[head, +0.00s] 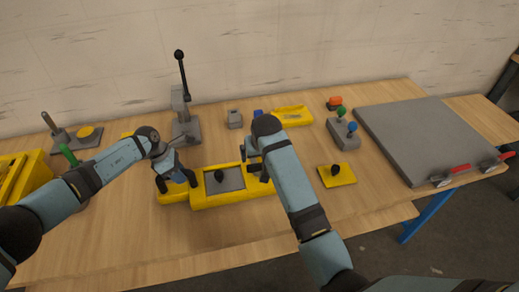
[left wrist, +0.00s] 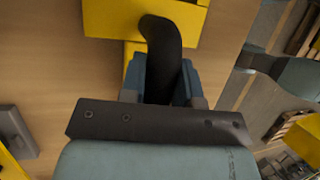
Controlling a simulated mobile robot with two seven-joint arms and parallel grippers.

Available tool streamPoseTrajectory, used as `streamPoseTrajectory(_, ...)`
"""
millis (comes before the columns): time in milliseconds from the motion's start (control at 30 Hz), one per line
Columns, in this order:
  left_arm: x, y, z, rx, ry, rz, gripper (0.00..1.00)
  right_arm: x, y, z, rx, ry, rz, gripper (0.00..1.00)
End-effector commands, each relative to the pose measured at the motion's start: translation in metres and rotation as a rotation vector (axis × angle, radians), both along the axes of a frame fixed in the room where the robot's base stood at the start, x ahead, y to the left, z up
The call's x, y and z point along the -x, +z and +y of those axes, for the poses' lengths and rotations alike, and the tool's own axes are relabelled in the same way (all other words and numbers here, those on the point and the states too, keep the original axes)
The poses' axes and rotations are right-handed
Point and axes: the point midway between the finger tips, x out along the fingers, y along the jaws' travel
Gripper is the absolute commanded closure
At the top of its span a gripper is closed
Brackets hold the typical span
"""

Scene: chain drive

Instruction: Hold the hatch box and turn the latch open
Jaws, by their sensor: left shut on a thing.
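The hatch box (head: 235,200) is a yellow box on the wooden table, near its front edge. Its top has a grey panel (head: 238,178) with a black knob (head: 219,176). My left gripper (head: 177,181) is at the box's left end. In the left wrist view its blue fingers are shut on a black curved handle (left wrist: 164,45) that meets a yellow surface (left wrist: 105,20). My right gripper (head: 257,168) is low at the box's right end. My right forearm covers that end, so the latch there and the finger gap cannot be made out.
A yellow plate with a black knob (head: 337,175) lies to the right. Behind stand a grey lever press (head: 186,127), a small grey block (head: 235,119), a yellow tray (head: 293,116) and a grey block with coloured knobs (head: 343,135). A large grey panel (head: 430,138) is far right.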

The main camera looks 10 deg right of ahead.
Motion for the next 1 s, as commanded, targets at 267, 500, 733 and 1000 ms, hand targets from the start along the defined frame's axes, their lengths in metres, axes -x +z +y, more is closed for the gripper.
streamPoseTrajectory(267, 0.000, 0.000, 0.000, 0.000, 0.000, -0.001, 0.41, 0.000, 0.000, 0.000, 0.000, 0.000, 0.000, 0.00)
streamPoseTrajectory(500, -0.001, 0.002, 0.001, 0.000, 0.000, -0.001, 0.41, 0.000, 0.000, 0.000, 0.000, 0.000, 0.000, 0.00)
streamPoseTrajectory(733, -0.008, 0.033, 0.015, 0.000, 0.001, -0.004, 0.41, 0.000, 0.000, 0.000, 0.000, 0.000, 0.000, 0.00)
streamPoseTrajectory(1000, -0.018, 0.084, 0.036, 0.000, 0.000, -0.003, 0.41, 0.000, 0.000, 0.000, 0.000, 0.000, 0.000, 0.00)
